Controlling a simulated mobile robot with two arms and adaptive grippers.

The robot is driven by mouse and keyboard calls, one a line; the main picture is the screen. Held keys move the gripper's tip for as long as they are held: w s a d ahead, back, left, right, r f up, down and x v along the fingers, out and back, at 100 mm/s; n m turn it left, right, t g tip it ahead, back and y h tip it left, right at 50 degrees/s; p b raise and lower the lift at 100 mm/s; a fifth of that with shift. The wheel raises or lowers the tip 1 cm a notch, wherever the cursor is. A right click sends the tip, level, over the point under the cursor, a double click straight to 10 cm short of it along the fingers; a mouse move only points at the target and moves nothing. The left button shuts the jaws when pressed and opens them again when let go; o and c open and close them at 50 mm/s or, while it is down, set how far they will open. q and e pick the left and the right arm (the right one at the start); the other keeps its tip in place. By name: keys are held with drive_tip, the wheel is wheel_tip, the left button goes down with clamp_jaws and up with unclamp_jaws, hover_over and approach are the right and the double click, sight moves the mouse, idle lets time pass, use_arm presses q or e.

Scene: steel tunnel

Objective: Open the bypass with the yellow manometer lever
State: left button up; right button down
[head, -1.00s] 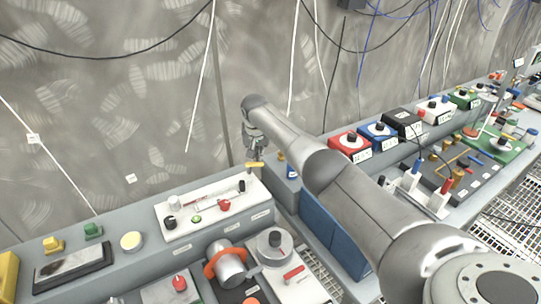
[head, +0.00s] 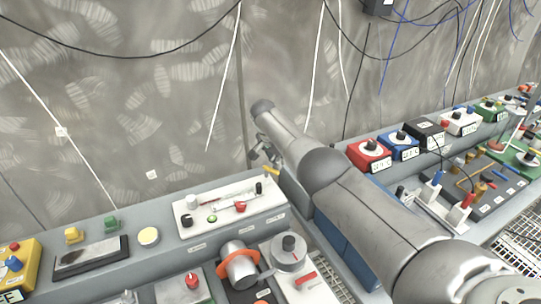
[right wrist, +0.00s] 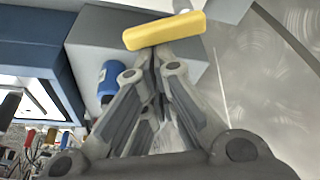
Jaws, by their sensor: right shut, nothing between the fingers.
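The yellow lever (head: 272,171) is a short bar at the back of the console, just right of the white panel; it lies slanted in the head view. In the right wrist view the yellow lever (right wrist: 165,31) lies across the view, just beyond my fingertips. My right gripper (head: 268,158) is shut with nothing between its fingers, its tips close against the lever. In the right wrist view my right gripper (right wrist: 154,62) reaches up to the lever's near side; I cannot tell whether they touch. No manometer dial is clearly visible. My left gripper is out of view.
A white panel (head: 198,222) with knobs and a red handle stands left of the lever. A blue cylinder (right wrist: 109,80) is close beside my fingers. Red (head: 369,155) and blue (head: 399,146) boxes stand to the right. The wall is behind.

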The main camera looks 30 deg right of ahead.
drive_tip(key=shift+s+a+m, duration=0.1)
drive_tip(key=shift+s+m, duration=0.15)
drive_tip(key=shift+m, duration=0.25)
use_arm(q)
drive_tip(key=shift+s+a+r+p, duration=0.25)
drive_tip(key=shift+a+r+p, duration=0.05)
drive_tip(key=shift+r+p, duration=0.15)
use_arm(e)
drive_tip(key=shift+s+a, duration=0.3)
drive_tip(key=shift+s, duration=0.1)
idle(0.3)
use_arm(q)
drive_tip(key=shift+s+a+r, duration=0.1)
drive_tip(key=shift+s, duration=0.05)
use_arm(e)
drive_tip(key=shift+s+a+f, duration=0.1)
drive_tip(key=shift+s+a, duration=0.1)
drive_tip(key=shift+s, duration=0.05)
idle(0.5)
drive_tip(key=d+p, duration=0.2)
drive_tip(key=d, duration=0.2)
use_arm(q)
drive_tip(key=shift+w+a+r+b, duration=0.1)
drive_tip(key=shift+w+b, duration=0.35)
drive_tip(key=shift+b, duration=0.3)
use_arm(e)
drive_tip(key=w+v, duration=0.1)
drive_tip(key=v, duration=0.9)
drive_tip(key=shift+w, duration=0.2)
